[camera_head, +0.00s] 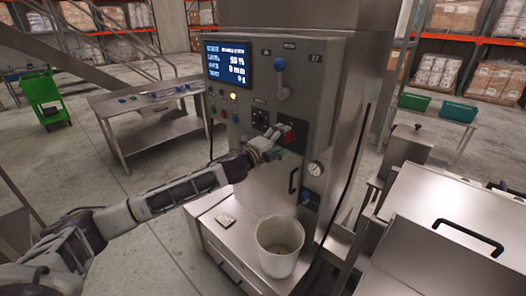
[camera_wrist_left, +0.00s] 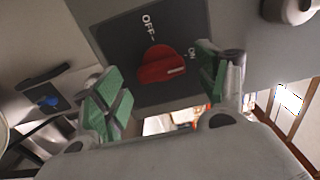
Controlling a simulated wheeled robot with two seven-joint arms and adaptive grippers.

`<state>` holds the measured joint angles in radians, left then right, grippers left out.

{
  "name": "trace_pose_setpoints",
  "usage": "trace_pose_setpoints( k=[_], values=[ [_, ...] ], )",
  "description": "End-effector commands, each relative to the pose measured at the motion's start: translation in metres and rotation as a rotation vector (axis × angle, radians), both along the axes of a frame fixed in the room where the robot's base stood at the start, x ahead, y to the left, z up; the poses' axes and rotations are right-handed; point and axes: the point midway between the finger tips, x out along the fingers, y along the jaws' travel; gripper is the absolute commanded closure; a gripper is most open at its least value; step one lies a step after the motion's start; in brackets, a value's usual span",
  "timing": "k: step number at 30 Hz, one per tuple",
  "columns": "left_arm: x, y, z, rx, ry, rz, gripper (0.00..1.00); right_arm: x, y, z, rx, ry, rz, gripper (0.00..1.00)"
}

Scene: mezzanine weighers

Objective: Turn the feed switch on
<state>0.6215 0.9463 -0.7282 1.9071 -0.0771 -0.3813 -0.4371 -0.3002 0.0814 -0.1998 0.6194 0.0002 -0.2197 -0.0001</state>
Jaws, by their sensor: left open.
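The feed switch is a red rotary knob (camera_wrist_left: 162,66) on a dark plate (camera_wrist_left: 125,45) lettered OFF and ON. In the left wrist view OFF is above the knob and ON is to its right. A pale mark on the knob lies on its right part, nearer the ON lettering. My left gripper (camera_wrist_left: 160,92) is open, its green-padded fingers on either side of the knob, with gaps visible. In the head view my left gripper (camera_head: 275,146) is at the cabinet front by the red knob (camera_head: 289,134), partly covering the plate. My right gripper is out of view.
A pale bucket (camera_head: 279,250) stands below my gripper. A steel table (camera_head: 150,105) is at left, steel covers (camera_head: 465,210) at right.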

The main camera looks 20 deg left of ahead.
Motion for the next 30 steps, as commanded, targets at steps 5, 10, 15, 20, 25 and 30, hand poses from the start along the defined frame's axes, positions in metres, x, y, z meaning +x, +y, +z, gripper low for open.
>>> trace_pose_setpoints(
  k=[5, 10, 15, 20, 25, 30],
  values=[
    [-0.014, 0.004, -0.001, 0.003, 0.001, -0.001, 0.27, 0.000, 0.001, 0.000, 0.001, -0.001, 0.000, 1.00],
    [-0.025, 0.009, -0.001, 0.002, 0.002, 0.000, 0.27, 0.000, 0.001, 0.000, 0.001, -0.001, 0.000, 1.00],
    [-0.036, 0.013, -0.001, 0.002, 0.002, 0.000, 0.27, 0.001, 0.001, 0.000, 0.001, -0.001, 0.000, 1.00],
    [-0.047, 0.016, -0.001, 0.003, 0.001, -0.001, 0.27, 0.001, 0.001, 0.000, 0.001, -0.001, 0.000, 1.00],
    [-0.056, 0.020, -0.001, 0.002, 0.002, 0.000, 0.27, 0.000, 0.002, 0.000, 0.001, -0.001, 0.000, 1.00],
    [-0.065, 0.023, -0.001, 0.003, 0.001, 0.000, 0.27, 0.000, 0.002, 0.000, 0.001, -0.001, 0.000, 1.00]
  ],
)
